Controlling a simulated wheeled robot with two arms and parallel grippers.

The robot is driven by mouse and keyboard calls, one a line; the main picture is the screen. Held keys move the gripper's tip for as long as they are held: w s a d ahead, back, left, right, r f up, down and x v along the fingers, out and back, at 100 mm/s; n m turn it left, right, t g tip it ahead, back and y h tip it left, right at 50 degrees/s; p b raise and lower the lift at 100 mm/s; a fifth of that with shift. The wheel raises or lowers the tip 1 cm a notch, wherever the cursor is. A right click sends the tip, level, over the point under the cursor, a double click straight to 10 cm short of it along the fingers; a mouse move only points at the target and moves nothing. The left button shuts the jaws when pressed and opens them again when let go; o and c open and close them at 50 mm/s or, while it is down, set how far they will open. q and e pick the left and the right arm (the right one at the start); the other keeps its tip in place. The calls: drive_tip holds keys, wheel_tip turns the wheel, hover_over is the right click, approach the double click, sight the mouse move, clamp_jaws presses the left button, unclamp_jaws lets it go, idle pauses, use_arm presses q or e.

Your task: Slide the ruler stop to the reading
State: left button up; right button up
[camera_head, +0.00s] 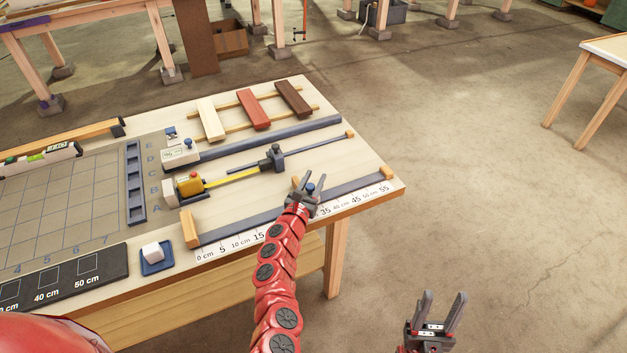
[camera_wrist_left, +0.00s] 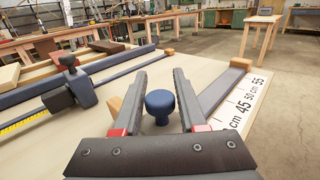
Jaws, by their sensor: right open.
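The ruler is a blue-grey rail (camera_head: 240,226) along the front table edge. A white printed scale (camera_head: 240,241) runs beside it, marked from 0 to 55 cm. The stop's round blue knob (camera_head: 310,187) stands on the rail, left of the 35 mark in the head view. A wooden piece (camera_wrist_left: 115,106) shows beside the knob. My left gripper (camera_head: 309,190) is over the stop, open, with the knob (camera_wrist_left: 160,102) between its fingers and gaps on both sides. The fingers hide part of the stop and scale. My right gripper (camera_head: 440,304) is open and empty off the table's front.
Wooden blocks (camera_head: 190,229) (camera_head: 387,172) cap the rail's ends. Behind it lie a yellow tape (camera_head: 228,181) with a dark slider (camera_head: 274,158), another blue rail (camera_head: 260,138) and coloured slats (camera_head: 252,109). A white cube (camera_head: 153,251) sits in a blue tray at left.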

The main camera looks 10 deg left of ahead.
use_arm(q)
drive_tip(key=shift+o, duration=1.3)
drive_tip(key=shift+s+a+p, duration=0.1)
drive_tip(key=shift+s+p, duration=0.2)
drive_tip(key=shift+s, duration=0.3)
drive_tip(key=s+a, duration=0.3)
drive_tip(key=s, duration=1.3)
drive_tip(key=shift+a, duration=0.1)
